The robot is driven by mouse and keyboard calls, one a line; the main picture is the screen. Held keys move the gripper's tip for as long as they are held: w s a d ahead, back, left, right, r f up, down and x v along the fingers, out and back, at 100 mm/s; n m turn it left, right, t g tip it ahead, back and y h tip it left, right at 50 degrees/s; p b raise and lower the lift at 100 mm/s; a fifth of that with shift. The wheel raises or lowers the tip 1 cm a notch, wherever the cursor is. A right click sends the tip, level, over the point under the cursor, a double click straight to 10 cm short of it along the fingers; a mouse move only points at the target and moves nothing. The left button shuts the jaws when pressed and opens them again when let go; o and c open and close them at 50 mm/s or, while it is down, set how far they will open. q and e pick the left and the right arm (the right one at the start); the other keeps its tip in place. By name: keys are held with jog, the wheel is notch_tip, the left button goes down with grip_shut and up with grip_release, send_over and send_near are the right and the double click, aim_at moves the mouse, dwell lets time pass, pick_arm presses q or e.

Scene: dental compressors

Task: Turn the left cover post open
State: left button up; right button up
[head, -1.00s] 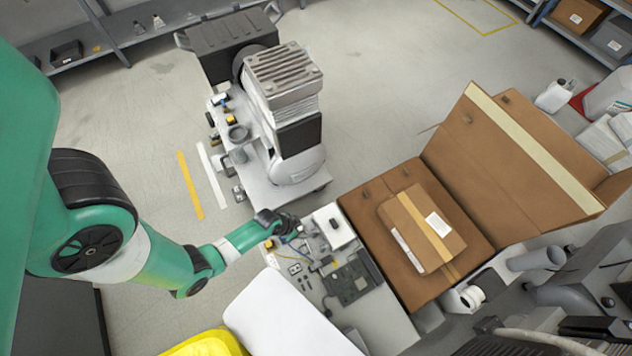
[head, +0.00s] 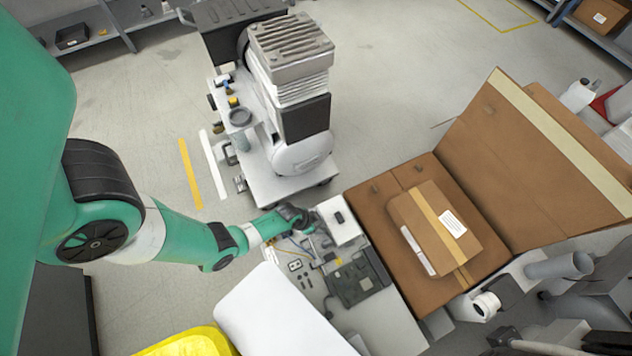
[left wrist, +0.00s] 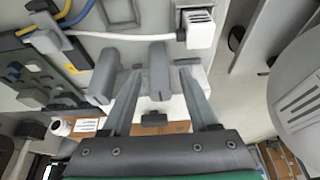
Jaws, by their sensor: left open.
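In the left wrist view, two grey posts stand on the pale panel: one (left wrist: 103,77) left of my fingers and one (left wrist: 159,70) between them. I cannot tell which is the left cover post. My left gripper (left wrist: 160,78) is open, with one finger on either side of the second post. Contact cannot be made out. In the head view my left gripper (head: 303,226) is over the far left edge of the equipment panel (head: 312,285), beside a white box (head: 338,218); the posts are hidden there.
Blue and yellow cables (left wrist: 75,15) and a white plug (left wrist: 199,28) lie close to the fingers. A cardboard box (head: 435,232) sits right of the panel, and a white lid-like slab (head: 275,315) in front.

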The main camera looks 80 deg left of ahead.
pick_arm(q)
jog(key=shift+c, duration=0.3)
grip_shut()
jog(key=shift+m, duration=0.3)
jog(key=m+h+b, duration=0.1)
jog(key=m, duration=0.2)
jog(key=shift+a+f+m+h, duration=0.1)
jog(key=shift+m+h, duration=0.2)
jog(key=shift+m+h+b, duration=0.4)
jog(key=shift+m, duration=0.5)
jog(key=shift+m+h+p, duration=0.3)
jog(key=shift+m+h, duration=0.1)
jog(key=shift+m, duration=0.8)
jog(key=shift+m+g+h+p, duration=0.3)
jog(key=shift+m+g, duration=0.1)
jog(key=shift+m, duration=0.8)
